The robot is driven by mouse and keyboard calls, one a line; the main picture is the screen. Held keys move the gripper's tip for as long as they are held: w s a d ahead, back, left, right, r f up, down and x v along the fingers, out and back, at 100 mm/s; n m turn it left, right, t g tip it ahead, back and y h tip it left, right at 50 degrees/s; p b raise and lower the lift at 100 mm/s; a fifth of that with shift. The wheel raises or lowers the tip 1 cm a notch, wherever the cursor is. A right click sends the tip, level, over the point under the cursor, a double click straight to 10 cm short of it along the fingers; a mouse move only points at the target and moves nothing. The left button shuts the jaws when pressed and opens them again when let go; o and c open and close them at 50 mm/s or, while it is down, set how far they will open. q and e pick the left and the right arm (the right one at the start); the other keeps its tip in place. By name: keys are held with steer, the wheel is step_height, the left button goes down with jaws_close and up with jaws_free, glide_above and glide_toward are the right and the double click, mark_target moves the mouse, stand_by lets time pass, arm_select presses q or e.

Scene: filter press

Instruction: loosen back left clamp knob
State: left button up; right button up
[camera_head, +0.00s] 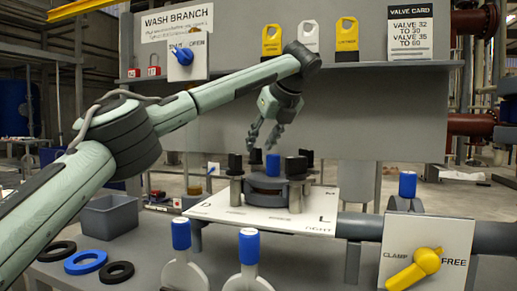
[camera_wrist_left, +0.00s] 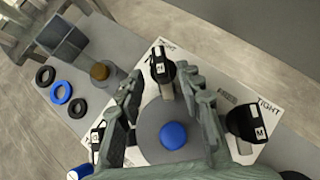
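The filter press (camera_head: 267,190) stands on a white plate, with black clamp knobs around a blue-topped centre post (camera_head: 272,164). The back left clamp knob (camera_head: 256,157) is black; it also shows in the left wrist view (camera_wrist_left: 161,65) with a white label on top. My left gripper (camera_head: 262,146) is open and points down just above this knob. In the left wrist view its fingertips (camera_wrist_left: 162,80) lie on either side of the knob, apart from it. The front left knob (camera_head: 235,164) and the right knobs (camera_head: 293,166) stand close by. My right gripper is not in view.
A grey bin (camera_head: 108,217) and several rings (camera_head: 85,262) lie on the bench at the left. Blue-handled valves (camera_head: 181,234) stand in front. A yellow lever (camera_head: 414,268) on a CLAMP/FREE panel is at the right. A grey back panel (camera_head: 380,110) rises behind.

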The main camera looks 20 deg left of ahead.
mark_target(258, 148)
arm_select(q)
steer(key=shift+x, duration=1.75)
steer(key=shift+c, duration=0.3)
steer(key=shift+d, duration=0.1)
jaws_close()
